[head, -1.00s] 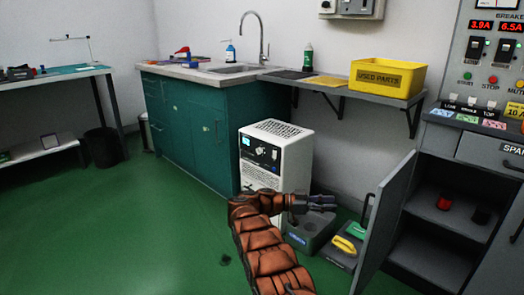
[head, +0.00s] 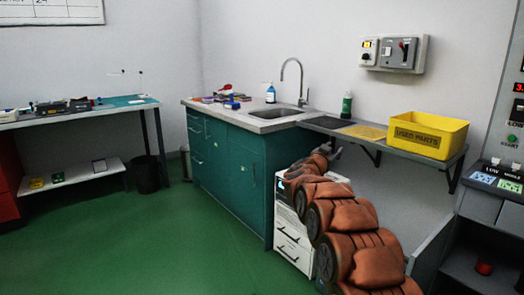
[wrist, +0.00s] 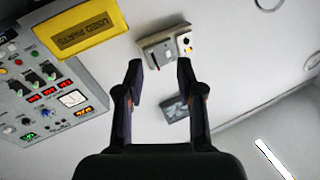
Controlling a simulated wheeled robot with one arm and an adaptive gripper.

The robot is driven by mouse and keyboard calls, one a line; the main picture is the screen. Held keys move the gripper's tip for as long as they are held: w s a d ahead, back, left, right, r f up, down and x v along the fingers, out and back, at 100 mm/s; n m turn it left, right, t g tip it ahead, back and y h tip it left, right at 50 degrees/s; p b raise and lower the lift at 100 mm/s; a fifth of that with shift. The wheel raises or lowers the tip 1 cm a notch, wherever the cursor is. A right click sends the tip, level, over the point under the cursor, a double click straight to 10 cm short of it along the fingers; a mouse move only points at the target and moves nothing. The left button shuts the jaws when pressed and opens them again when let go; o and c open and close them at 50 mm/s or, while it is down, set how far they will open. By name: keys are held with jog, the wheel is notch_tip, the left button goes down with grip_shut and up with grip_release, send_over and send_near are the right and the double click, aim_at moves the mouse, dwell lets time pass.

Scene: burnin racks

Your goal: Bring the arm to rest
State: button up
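My gripper (head: 333,152) shows small in the head view, at the far end of my raised orange-brown arm. It appears in front of the shelf below the sink's right end. In the wrist view my gripper (wrist: 158,70) has its two dark fingers spread apart, with nothing between them. A grey wall box (wrist: 163,42) shows beyond the fingertips there. My arm hides much of the white cabinet in the head view.
A yellow USED PARTS bin (head: 428,135) stands on the wall shelf (head: 455,160). A teal sink cabinet (head: 232,165) stands left of my arm. An open grey door (head: 430,255) is at lower right. Green floor (head: 130,240) is clear at left.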

jog(key=s+a+r+n+t+y+p, duration=0.1)
jog(key=s+a+r+n+y+p, duration=0.4)
jog(key=a+r+y, duration=0.4)
jog(key=s+a+n+g+y+p, duration=0.2)
jog(key=s+a+g+p, duration=0.15)
jog(key=s, duration=0.45)
jog(key=s+a+n+g+y+p, duration=0.2)
jog(key=s+a+n+y+p, duration=0.15)
jog(key=s, duration=0.35)
jog(key=s+d+f+g+h+p, duration=0.1)
jog(key=s+d+g+p, duration=0.2)
jog(key=s, duration=1.3)
jog(key=s+d+f+g+h+p, duration=0.1)
jog(key=s+d+g+p, duration=0.2)
jog(key=s, duration=1.4)
jog(key=s+d+f+g+h+p, duration=0.1)
jog(key=s+g, duration=0.5)
jog(key=s, duration=1)
jog(key=d+m+h+p, duration=0.1)
jog(key=d+p, duration=0.1)
jog(key=p, duration=0.1)
jog(key=shift+s+d+f, duration=0.15)
jog(key=shift+s+f, duration=0.2)
jog(key=shift+f, duration=0.05)
jog(key=shift+s+g, duration=0.1)
jog(key=shift+g, duration=0.15)
